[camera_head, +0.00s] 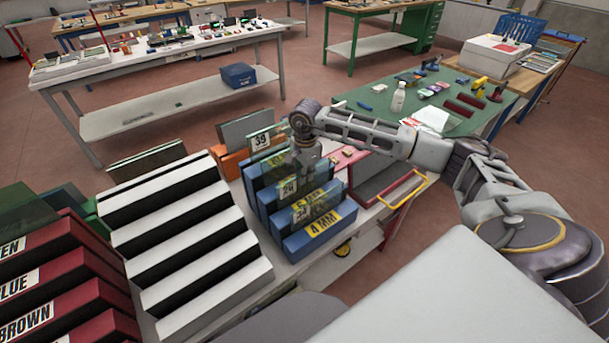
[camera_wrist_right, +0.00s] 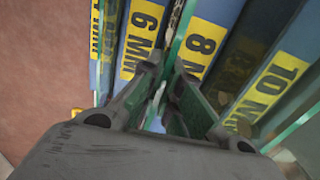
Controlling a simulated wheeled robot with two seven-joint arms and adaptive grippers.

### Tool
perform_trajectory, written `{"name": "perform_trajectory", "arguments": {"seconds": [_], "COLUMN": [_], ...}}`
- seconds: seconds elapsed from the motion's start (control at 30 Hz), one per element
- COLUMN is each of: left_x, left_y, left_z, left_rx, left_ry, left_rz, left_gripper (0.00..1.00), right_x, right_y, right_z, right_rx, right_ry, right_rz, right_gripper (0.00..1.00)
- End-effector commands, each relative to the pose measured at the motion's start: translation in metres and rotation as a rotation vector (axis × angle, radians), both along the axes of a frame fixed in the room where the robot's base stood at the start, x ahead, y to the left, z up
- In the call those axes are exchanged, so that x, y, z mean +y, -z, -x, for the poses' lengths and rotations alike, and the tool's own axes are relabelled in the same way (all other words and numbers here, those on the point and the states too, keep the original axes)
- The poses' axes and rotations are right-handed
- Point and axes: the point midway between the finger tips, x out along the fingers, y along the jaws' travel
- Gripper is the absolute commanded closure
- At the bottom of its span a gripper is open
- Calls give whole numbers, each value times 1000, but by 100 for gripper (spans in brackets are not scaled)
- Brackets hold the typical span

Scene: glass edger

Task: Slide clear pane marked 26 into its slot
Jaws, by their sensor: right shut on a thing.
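My right gripper (camera_head: 306,168) points down over the blue stepped rack (camera_head: 330,232) with yellow thickness labels. In the right wrist view its fingers (camera_wrist_right: 169,88) are shut on a clear pane (camera_wrist_right: 181,36), seen edge-on as a green line between the 6 MM and 8 MM labels. The number on this held pane is hidden from me. Other clear panes stand in the rack, with small number tags (camera_head: 289,188) and (camera_head: 303,211) that are hard to read. I cannot tell how deep the held pane sits. My left gripper is not in view.
A white stepped rack (camera_head: 185,235) and a red rack (camera_head: 75,290) with colour-name labels stand to the left. An orange rack (camera_head: 232,164) with a pane tagged 39 is behind. A yellow-handled cart (camera_head: 405,188) is at right. Several benches stand farther back.

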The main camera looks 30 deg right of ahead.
Motion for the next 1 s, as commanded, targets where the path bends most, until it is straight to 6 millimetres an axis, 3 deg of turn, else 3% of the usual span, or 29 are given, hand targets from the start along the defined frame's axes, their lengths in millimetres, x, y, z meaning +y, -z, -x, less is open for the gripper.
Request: {"name": "perform_trajectory", "arguments": {"seconds": [0.13,0.2,0.33,0.57,0.73,1.0], "left_x": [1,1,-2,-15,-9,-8], "left_y": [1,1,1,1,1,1], "left_z": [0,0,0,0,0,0], "left_rx": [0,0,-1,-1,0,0], "left_ry": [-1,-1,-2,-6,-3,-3], "left_rz": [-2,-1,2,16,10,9], "left_gripper": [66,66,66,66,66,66], "right_x": [0,0,0,0,0,0], "right_y": [0,0,0,1,0,-19], "right_z": [-1,-1,0,0,0,0], "right_rx": [-2,-2,-1,0,1,-1], "right_ry": [0,0,0,0,0,0], "right_rz": [0,0,0,0,0,0], "right_gripper": [100,86,70,70,70,70]}}
